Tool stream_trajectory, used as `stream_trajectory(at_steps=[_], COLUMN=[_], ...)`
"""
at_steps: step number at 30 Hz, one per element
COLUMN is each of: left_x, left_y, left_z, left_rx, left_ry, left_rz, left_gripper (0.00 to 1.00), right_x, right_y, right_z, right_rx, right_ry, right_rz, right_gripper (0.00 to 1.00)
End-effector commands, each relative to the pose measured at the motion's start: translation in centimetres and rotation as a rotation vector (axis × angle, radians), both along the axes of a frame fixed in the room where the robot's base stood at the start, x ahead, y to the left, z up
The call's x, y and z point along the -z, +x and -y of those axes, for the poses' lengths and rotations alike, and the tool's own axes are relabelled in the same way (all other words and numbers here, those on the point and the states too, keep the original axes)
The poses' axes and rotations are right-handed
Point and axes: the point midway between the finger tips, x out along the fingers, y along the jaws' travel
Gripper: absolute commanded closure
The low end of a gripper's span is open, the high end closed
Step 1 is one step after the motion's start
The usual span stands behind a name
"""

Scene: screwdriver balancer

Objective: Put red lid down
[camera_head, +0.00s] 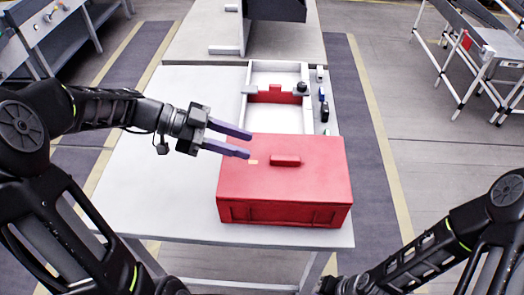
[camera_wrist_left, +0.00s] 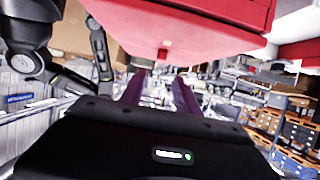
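A red box (camera_head: 270,213) stands on the white table, and its red lid (camera_head: 313,180), with a small raised handle (camera_head: 285,160), lies flat on top. My left gripper (camera_head: 247,145) has its two purple fingers apart with nothing seen between them. Its fingertips are by the lid's far left edge; I cannot tell whether they touch it. In the left wrist view the open fingers (camera_wrist_left: 159,80) point away from the camera below a large red surface (camera_wrist_left: 180,22). My right gripper is out of view; only part of my right arm shows at lower right.
A white tray (camera_head: 248,100) with a red part (camera_head: 276,94) inside lies behind the red box. Several small dark and blue items line the table's right edge. The left part of the white table (camera_head: 150,200) is clear. A conveyor stands off to the far right.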

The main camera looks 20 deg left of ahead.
Motion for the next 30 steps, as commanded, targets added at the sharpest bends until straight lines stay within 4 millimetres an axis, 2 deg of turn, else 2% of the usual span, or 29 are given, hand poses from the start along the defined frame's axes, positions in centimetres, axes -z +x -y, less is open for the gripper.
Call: stream_trajectory(at_steps=[3,7,30], left_x=[-0.5,-0.9,-0.9], left_y=[-0.3,-0.5,-0.5], left_z=[-1.5,-2.1,-2.1], left_rx=[-0.002,0.0,0.001], left_ry=[0.001,0.0,0.0], left_rz=[0.002,0.0,0.0], left_gripper=[0.62,0.62,0.62], right_x=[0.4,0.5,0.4], right_y=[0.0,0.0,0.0], right_z=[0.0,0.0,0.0], right_rx=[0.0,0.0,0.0], right_ry=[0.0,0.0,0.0], right_rz=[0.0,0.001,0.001], right_gripper=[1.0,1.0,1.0])
